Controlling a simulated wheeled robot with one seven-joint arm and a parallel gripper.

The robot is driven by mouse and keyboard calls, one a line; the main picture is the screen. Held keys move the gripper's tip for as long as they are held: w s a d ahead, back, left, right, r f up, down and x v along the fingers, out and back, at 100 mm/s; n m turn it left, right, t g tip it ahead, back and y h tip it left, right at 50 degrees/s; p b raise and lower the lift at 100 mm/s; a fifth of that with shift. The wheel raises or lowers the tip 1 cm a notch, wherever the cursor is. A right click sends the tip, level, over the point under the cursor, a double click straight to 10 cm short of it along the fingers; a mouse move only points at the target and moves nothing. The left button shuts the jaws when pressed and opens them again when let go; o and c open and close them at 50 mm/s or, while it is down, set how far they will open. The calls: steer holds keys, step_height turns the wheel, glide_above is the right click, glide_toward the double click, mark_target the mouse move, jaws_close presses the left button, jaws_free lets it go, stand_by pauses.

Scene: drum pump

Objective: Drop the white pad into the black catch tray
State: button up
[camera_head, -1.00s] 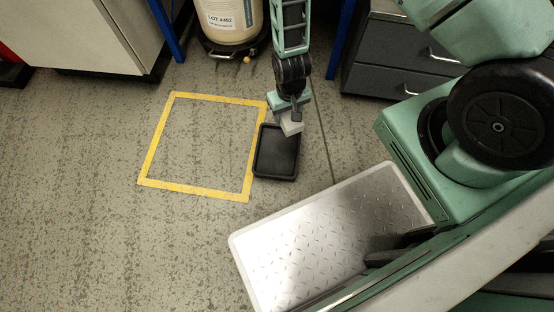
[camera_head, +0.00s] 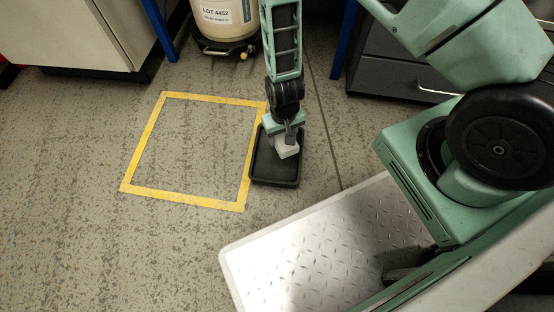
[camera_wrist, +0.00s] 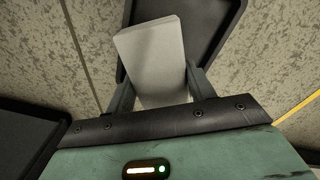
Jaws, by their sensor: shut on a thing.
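The white pad (camera_head: 287,149) is held between the fingers of my gripper (camera_head: 284,140). In the wrist view the pad (camera_wrist: 152,58) sticks out past both fingertips of the gripper (camera_wrist: 158,88). The black catch tray (camera_head: 275,180) lies on the floor beside the yellow square. In the head view the pad overlaps the upper part of the tray. In the wrist view the tray (camera_wrist: 212,35) shows behind the pad. The pad's exact height above the tray is hard to tell.
A yellow taped square (camera_head: 183,201) on the floor is empty. A cream drum labelled LOT 4452 (camera_head: 228,22) stands at the back on a black dolly. A grey drawer cabinet (camera_head: 395,75) stands at the back right, a pale cabinet (camera_head: 85,35) at the back left.

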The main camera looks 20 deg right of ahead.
steer(key=shift+f+b, duration=0.4)
steer(key=shift+f, duration=0.4)
steer(key=shift+r, duration=0.1)
steer(key=o, duration=0.9)
steer(key=shift+o, duration=0.2)
steer(key=shift+r, duration=0.1)
step_height(320, 180, up, 17)
steer(key=p, duration=0.9)
steer(key=shift+r, duration=0.15)
